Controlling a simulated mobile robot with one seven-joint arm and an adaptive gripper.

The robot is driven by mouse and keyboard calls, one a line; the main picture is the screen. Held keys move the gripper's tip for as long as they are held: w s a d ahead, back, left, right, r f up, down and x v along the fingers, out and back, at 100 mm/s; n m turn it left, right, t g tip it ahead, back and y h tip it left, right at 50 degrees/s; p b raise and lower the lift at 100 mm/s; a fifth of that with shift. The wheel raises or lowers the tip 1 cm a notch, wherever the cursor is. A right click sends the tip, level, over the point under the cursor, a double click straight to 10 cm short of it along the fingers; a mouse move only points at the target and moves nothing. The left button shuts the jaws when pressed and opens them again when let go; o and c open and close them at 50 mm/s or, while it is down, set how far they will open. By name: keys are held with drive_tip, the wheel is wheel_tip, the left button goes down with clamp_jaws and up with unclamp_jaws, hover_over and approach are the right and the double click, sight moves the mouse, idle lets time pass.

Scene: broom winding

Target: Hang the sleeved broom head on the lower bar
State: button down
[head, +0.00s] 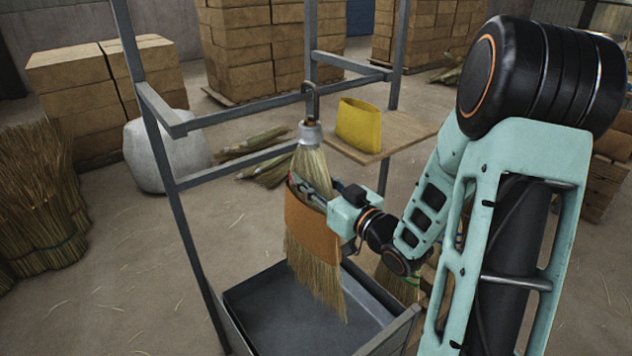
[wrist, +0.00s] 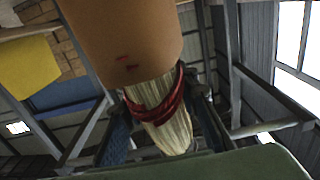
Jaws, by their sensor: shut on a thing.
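The broom head (head: 312,175) hangs upright with its pale bristles down and a brown-orange sleeve (head: 312,232) around its middle. My gripper (head: 308,193) is shut on the broom head just above the sleeve. In the wrist view the sleeve (wrist: 125,40), bristles (wrist: 160,115) and red binding (wrist: 172,115) show between my fingers. The lower bar (head: 235,165) of the grey rack runs behind and left of the broom head. The hook overlaps the upper bar (head: 240,114) in the picture; I cannot tell whether they touch.
A grey tray (head: 240,297) lies below the broom head. A yellow sleeve-like piece (head: 359,124) stands on a wooden shelf (head: 400,140) at the right. Rack posts (head: 165,155) stand close on the left. Straw bundles (head: 38,200) and a white sack (head: 165,150) are farther left.

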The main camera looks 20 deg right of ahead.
sight(295, 166)
drive_tip(key=shift+p+x, duration=0.4)
drive_tip(key=shift+x, duration=2.65)
drive_tip(key=shift+f+b, duration=1.15)
drive_tip(key=shift+b, duration=0.15)
drive_tip(key=c, duration=1.4)
unclamp_jaws()
drive_tip(key=shift+c, duration=0.2)
drive_tip(key=shift+f, duration=0.1)
